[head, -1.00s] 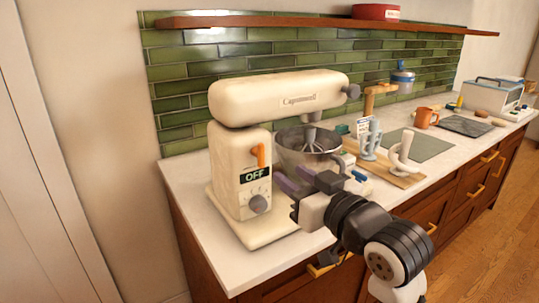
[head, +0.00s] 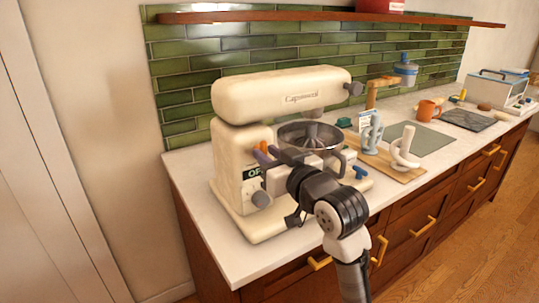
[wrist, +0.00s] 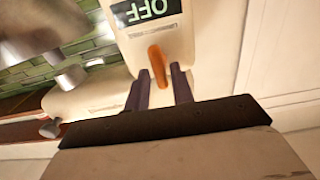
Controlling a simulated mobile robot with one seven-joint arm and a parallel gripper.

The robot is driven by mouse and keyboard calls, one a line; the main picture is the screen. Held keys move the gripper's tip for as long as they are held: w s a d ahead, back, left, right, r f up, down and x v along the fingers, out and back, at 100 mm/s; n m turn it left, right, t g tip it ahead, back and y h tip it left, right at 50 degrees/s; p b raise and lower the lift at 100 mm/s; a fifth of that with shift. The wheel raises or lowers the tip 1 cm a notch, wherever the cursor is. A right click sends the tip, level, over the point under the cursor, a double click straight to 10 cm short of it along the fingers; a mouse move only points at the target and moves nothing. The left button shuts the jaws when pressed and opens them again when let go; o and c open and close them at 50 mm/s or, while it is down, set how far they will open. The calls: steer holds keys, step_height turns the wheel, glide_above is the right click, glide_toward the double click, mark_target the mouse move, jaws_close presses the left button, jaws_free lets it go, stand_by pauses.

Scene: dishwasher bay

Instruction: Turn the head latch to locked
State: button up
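The head latch is a small orange lever on the side of the cream stand mixer (head: 285,92), just above the OFF label. In the head view the latch (head: 263,146) shows only in part behind my gripper (head: 266,156). In the wrist view, which is upside down, the latch (wrist: 158,66) stands between the two purple fingers of my gripper (wrist: 160,72). The fingers are apart, one on each side, with a visible gap to the lever. Whether a finger touches it I cannot tell. The mixer head is down over the steel bowl (head: 310,137).
The mixer's grey speed knob (head: 261,199) is just below my gripper. An orange mug (head: 427,110) stands farther back. The counter's front left is clear.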

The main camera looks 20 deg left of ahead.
jaws_close()
steer(key=shift+f+n+b, duration=0.1)
steer(key=shift+n+b, duration=0.3)
steer(key=shift+b, duration=0.1)
steer(key=n+b, duration=0.4)
steer(key=n, duration=0.1)
steer(key=n+b, duration=0.4)
steer(key=n, duration=0.2)
steer(key=n+b, duration=0.5)
steer(key=shift+s+a+f+n, duration=0.15)
steer(key=shift+s+f+n, duration=0.1)
steer(key=shift+n, duration=0.45)
